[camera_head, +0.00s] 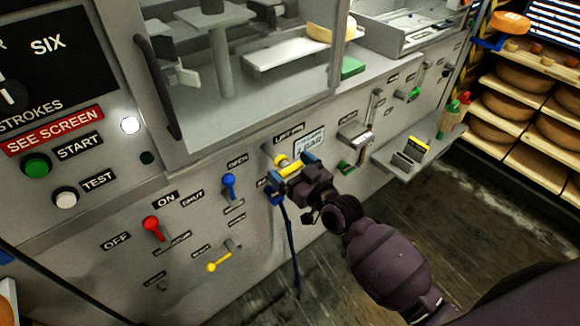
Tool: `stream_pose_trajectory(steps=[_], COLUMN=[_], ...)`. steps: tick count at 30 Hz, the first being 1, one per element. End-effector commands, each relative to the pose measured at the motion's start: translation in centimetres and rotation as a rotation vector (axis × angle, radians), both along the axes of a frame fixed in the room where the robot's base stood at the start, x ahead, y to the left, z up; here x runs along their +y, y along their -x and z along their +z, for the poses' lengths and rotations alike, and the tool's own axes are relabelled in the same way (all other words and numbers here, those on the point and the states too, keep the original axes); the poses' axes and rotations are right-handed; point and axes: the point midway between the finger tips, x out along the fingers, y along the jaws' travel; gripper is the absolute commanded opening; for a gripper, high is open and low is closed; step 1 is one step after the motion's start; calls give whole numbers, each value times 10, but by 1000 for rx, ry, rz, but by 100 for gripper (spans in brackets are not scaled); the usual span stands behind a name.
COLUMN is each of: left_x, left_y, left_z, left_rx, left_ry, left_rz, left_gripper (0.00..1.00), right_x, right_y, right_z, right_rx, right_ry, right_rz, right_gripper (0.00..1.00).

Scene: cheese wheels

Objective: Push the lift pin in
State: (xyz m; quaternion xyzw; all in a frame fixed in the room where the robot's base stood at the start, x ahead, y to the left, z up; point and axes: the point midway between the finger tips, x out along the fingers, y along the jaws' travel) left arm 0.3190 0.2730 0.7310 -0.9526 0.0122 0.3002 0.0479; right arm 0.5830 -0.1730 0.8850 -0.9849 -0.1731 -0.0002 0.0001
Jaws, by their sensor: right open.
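The lift pin (283,160) is a yellow piece on the grey machine panel, below a label that reads LIFT PIN. My right gripper (292,175) is right in front of it, with blue-tipped fingers spread to either side. A yellow bar shows between the fingers, and I cannot tell whether it is part of the pin. The gripper partly hides the pin's lower side, and I cannot tell whether they touch. My left gripper is out of view.
A blue lever (229,186), a red lever (152,228) and a yellow lever (219,262) stick out to the left. A metal shelf (396,168) juts out at right. Cheese racks (520,110) stand at far right. The floor in front is open.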

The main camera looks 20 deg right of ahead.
Motion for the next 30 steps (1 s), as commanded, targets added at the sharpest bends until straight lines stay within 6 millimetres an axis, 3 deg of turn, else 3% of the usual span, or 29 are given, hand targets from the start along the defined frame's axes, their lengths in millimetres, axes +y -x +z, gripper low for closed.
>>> stream_pose_trajectory(steps=[11,25,30], left_x=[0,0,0], left_y=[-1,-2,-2], left_z=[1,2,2], left_rx=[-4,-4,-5], left_ry=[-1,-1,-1], left_rz=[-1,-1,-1], left_gripper=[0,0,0], right_x=[2,2,5], right_y=[-5,-5,-13], right_z=[0,0,1], right_rx=[1,1,-1], right_ry=[0,0,1], right_rz=[0,0,1], right_gripper=[94,25,25])
